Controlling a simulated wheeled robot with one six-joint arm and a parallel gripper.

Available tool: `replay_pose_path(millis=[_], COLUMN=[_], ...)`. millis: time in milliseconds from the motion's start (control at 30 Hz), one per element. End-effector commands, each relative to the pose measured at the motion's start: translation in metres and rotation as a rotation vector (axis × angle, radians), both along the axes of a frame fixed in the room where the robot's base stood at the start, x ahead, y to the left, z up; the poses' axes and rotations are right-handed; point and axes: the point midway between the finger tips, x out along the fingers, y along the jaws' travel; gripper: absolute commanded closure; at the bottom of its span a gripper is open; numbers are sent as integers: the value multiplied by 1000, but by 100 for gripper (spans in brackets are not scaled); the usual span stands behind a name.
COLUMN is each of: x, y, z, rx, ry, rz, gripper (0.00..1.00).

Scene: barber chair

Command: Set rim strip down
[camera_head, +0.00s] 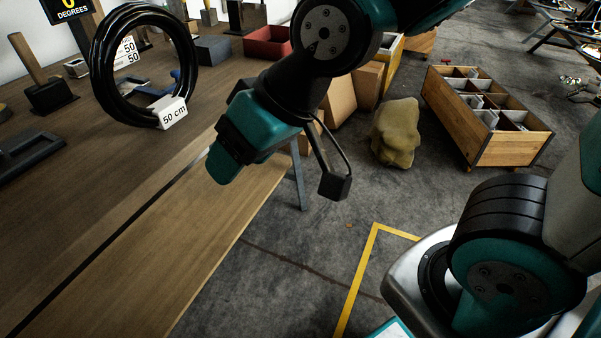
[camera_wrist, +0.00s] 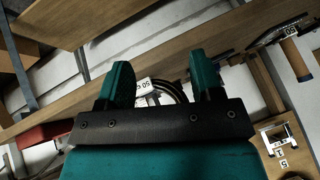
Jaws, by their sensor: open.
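A black coil (camera_head: 146,62) of tubing or strip stands on the workbench at upper left, with a white tag reading 50 cm at its foot. I cannot tell if this is the rim strip. A long thin dark line (camera_head: 95,245) runs along the bench top; I cannot tell if it is a strip or a groove. My gripper (camera_head: 226,165) is over the bench, right of the coil. In the wrist view its two teal fingers are apart, and part of the coil (camera_wrist: 168,88) with its tag shows beyond the gap. I see nothing held between the fingers.
The wooden workbench (camera_head: 185,275) has a clear near half. A mallet (camera_head: 40,80), a dark float tool (camera_head: 32,150) and a red bin (camera_head: 268,43) lie farther back. A compartmented crate (camera_head: 480,120) and a lumpy yellowish object (camera_head: 396,132) stand on the floor.

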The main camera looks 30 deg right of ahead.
Motion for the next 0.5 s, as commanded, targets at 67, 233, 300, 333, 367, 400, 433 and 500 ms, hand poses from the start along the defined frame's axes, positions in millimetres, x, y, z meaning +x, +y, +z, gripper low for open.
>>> replay_pose_path(millis=[67,233,300,333,367,400,433,500], x=[-27,-67,-74,-76,-77,-78,-78,-78], y=[-12,-31,-36,-37,-38,-38,-38,-38], z=[2,5,6,6,6,6,6,6], rx=[-62,-155,-173,-177,-180,-183,-183,-183], ry=[95,232,259,264,269,272,273,273], rz=[73,193,216,221,225,227,227,227], gripper=[40,40,40,40,40,40,40,40])
